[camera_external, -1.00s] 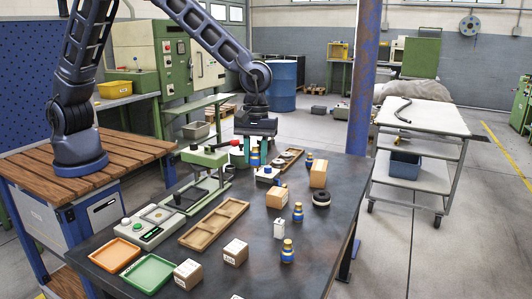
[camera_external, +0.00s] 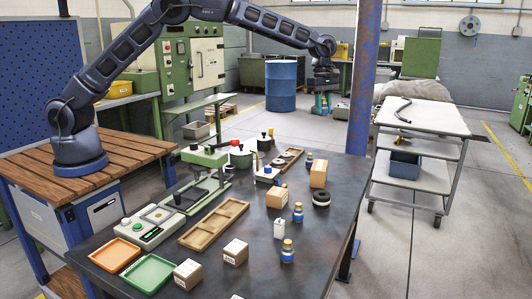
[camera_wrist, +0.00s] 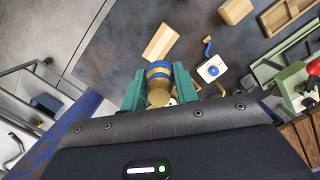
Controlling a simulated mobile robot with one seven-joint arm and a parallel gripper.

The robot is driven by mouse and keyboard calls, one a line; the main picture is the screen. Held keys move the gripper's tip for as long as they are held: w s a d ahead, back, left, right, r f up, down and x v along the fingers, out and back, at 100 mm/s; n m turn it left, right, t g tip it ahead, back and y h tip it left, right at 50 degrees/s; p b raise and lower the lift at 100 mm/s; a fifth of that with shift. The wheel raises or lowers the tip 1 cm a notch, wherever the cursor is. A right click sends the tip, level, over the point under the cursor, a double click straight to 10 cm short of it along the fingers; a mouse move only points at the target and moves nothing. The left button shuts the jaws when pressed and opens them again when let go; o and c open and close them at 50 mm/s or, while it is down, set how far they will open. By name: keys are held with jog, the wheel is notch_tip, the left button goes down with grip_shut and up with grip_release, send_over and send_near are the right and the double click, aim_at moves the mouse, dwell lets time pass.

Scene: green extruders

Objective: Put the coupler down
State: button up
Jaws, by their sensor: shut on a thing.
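My gripper (camera_wrist: 158,90), with teal fingers, is shut on a brass-and-blue coupler (camera_wrist: 159,70) in the wrist view. In the external view my gripper (camera_external: 322,103) is high beyond the far right part of the dark table (camera_external: 335,225); the held coupler is too small there to make out clearly. Similar blue-and-brass couplers stand on the table: one at the front (camera_external: 287,252), one in the middle (camera_external: 298,213) and one farther back (camera_external: 309,161).
A cardboard box (camera_external: 318,175), a black ring (camera_external: 321,198) and a wooden tray (camera_external: 214,224) are on the table. A green press (camera_external: 205,160) stands at left. A blue-and-rust column (camera_external: 364,80) rises near the table's right edge. Bare tabletop shows at front right.

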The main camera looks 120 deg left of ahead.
aim_at(321, 165)
jog(key=shift+a, duration=0.45)
jog(key=shift+a+f, duration=0.1)
jog(key=shift+f, duration=0.25)
notch_tip(321, 165, down, 19)
jog(key=shift+f, duration=0.2)
jog(key=o, duration=1.1)
jog(key=shift+c, duration=0.2)
jog(key=shift+r, duration=0.1)
